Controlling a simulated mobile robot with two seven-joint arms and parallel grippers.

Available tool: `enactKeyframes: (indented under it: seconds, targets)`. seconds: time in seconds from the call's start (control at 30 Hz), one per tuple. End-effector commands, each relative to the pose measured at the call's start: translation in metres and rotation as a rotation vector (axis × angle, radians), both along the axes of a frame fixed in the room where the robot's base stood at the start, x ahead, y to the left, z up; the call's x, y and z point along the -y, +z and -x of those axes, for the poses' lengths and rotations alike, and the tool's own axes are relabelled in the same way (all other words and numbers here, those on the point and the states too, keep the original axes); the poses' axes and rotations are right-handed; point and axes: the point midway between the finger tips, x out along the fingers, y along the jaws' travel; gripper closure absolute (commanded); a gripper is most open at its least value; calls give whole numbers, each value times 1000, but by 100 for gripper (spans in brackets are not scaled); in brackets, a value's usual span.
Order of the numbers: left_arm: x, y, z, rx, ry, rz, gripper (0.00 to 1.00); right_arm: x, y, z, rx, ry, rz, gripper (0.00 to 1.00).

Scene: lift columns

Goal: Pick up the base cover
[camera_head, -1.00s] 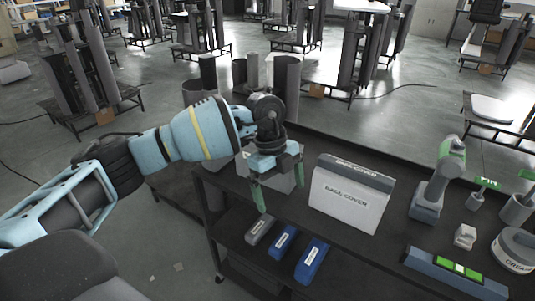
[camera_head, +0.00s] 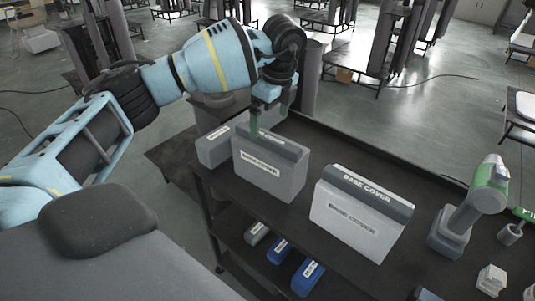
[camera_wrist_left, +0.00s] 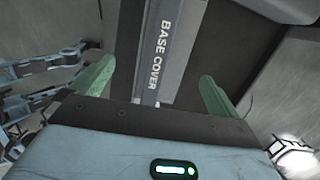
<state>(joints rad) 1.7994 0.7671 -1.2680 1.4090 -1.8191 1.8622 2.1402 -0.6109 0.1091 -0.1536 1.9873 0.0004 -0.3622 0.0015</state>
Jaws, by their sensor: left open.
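A grey box labelled BASE COVER (camera_head: 352,225), with a dark lettered top, stands upright on the dark cart. Another grey box (camera_head: 265,178) stands to its left; its front label is too small to read surely. My left gripper (camera_head: 269,124) is open and empty, its green fingers pointing down at the top of this left box. In the left wrist view, a dark strip reading BASE COVER (camera_wrist_left: 164,45) lies between the fingers of my left gripper (camera_wrist_left: 156,72). I cannot tell whether a finger touches the box. My right gripper is not in view.
A smaller grey box (camera_head: 213,148) stands at the cart's left end. A green and grey power tool (camera_head: 470,205) and a small white block (camera_head: 491,279) are to the right. Blue bins (camera_head: 306,277) sit on the shelf below. Lift columns stand beyond on the floor.

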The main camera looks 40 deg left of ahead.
Motion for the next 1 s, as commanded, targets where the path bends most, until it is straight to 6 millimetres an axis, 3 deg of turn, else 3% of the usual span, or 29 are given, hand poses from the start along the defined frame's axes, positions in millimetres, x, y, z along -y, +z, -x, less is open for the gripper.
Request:
enactKeyframes:
  seconds: [0.1,0.37,0.7,1.0]
  targets:
    - [-2,-15,0,-4,0,0,0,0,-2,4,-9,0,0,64]
    - [-3,-24,-1,-2,-2,1,0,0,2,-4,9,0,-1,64]
    - [-9,-66,-6,-1,-1,1,0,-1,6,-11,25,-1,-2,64]
    - [-9,-69,-6,0,-1,1,0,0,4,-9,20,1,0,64]
